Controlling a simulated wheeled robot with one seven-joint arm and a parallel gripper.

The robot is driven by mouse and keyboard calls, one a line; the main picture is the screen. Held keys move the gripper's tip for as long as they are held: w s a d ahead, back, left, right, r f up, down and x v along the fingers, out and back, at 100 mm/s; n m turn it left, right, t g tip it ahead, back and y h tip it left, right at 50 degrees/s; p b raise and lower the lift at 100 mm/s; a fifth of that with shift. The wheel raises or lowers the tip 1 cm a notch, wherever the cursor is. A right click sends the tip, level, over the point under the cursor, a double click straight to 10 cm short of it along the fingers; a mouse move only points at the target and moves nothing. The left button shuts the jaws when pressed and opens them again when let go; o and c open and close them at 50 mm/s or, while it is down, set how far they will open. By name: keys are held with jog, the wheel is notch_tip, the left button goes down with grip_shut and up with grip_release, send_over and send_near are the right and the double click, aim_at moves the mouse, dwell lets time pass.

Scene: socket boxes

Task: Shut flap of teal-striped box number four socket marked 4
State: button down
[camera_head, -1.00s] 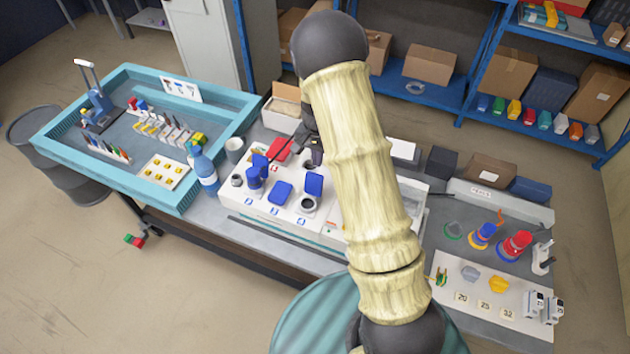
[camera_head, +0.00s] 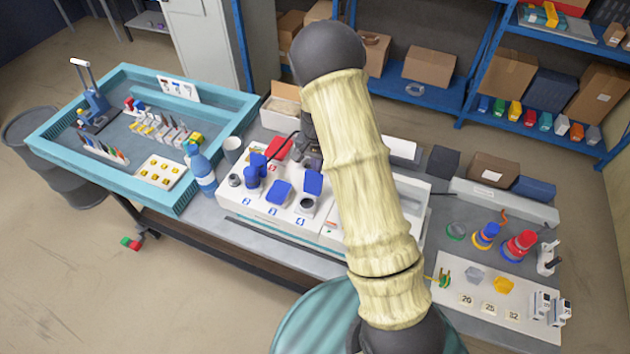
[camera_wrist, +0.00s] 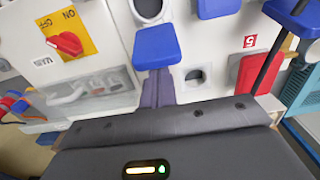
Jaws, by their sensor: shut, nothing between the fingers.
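The white box (camera_head: 256,214) with sockets numbered 2, 3 and 4 along its front stands left of my arm in the head view; I cannot make out its stripe. Socket 4 (camera_head: 306,206) shows an open dark round mouth. Its blue flap (camera_head: 313,182) stands raised behind it. In the wrist view that flap (camera_wrist: 157,46) is in the middle, with the socket mouth (camera_wrist: 148,9) beyond it. My gripper (camera_wrist: 158,76) is shut and empty, its fingertips right at the flap's back edge; I cannot tell whether they touch. My arm partly hides the gripper in the head view.
Beside it are blue flap 3 (camera_head: 279,192), lying low, a blue plug (camera_head: 253,174) with a dark cable, and a red flap (camera_head: 277,148). A yellow switch plate (camera_wrist: 67,34) is near in the wrist view. A bottle (camera_head: 201,170) and mug (camera_head: 233,150) stand left.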

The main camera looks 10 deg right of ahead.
jog(key=shift+f+b, duration=1.05)
jog(key=shift+f, duration=0.7)
jog(key=shift+a, duration=0.1)
jog(key=shift+s+a, duration=0.65)
jog(key=shift+s, duration=0.2)
jog(key=shift+s+a, duration=0.65)
jog(key=shift+s, duration=0.2)
jog(key=shift+s+r, duration=0.1)
jog(key=shift+r, duration=0.25)
notch_tip(320, 180, up, 6)
jog(key=p, duration=0.5)
jog(key=shift+r, duration=0.25)
jog(key=shift+d, duration=0.1)
